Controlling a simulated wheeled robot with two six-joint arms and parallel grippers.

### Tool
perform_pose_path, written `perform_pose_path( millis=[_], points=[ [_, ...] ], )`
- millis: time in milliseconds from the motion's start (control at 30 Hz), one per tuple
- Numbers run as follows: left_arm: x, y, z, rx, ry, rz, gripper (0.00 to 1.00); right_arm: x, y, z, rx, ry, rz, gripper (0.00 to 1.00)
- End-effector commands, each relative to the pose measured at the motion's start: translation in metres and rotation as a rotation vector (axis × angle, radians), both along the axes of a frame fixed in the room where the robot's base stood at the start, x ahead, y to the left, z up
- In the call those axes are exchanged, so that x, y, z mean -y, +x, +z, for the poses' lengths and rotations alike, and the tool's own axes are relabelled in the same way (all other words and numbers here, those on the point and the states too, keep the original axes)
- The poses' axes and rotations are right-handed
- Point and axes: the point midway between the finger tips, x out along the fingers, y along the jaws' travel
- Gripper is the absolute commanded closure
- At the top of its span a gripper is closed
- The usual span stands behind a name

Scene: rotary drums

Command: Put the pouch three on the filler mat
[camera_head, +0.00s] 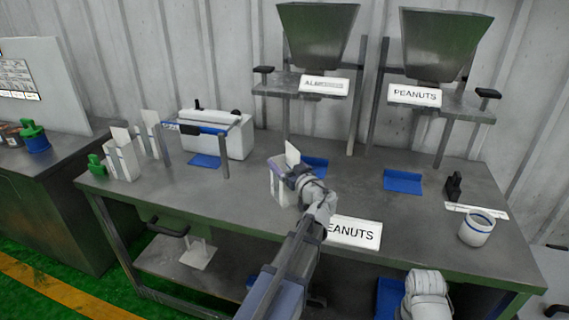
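A white pouch (281,188) is at the middle of the bench, just left of and in front of a blue mat (316,166) below the left hopper. My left gripper (289,168) is at its upper part and appears shut on it; the fingers hide part of the pouch. I cannot tell whether its base touches the bench. Other white pouches (123,162) stand upright at the bench's left end. Another blue mat (403,181) lies empty below the right hopper. My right gripper (428,285) is low at the front right; its fingertips are not clear.
Two hoppers (318,35) stand at the back; the right one has a PEANUTS sign (414,95). A white sealer-like machine (222,135) is at left with a blue mat (205,161). Another PEANUTS sign (354,232) and a white cup (477,230) are near the front.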

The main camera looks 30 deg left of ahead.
Motion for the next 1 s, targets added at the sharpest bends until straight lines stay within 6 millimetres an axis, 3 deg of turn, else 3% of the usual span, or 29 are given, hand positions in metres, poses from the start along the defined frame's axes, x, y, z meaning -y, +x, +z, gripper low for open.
perform_pose_path(
  millis=[100,433,1000],
  points=[
    [0.0,0.0,0.0,0.0,0.0,0.0,0.0,0.0,0.0,0.0,0.0,0.0,0.0,1.0],
    [0.0,0.0,0.006,0.0,0.0,0.0,0.0,0.0,0.0,0.006,0.0,0.0,0.0,1.0],
    [0.089,-0.055,0.003,0.0,0.0,-0.002,0.0,0.0,0.0,0.003,0.0,0.0,0.0,1.0]
  ],
)
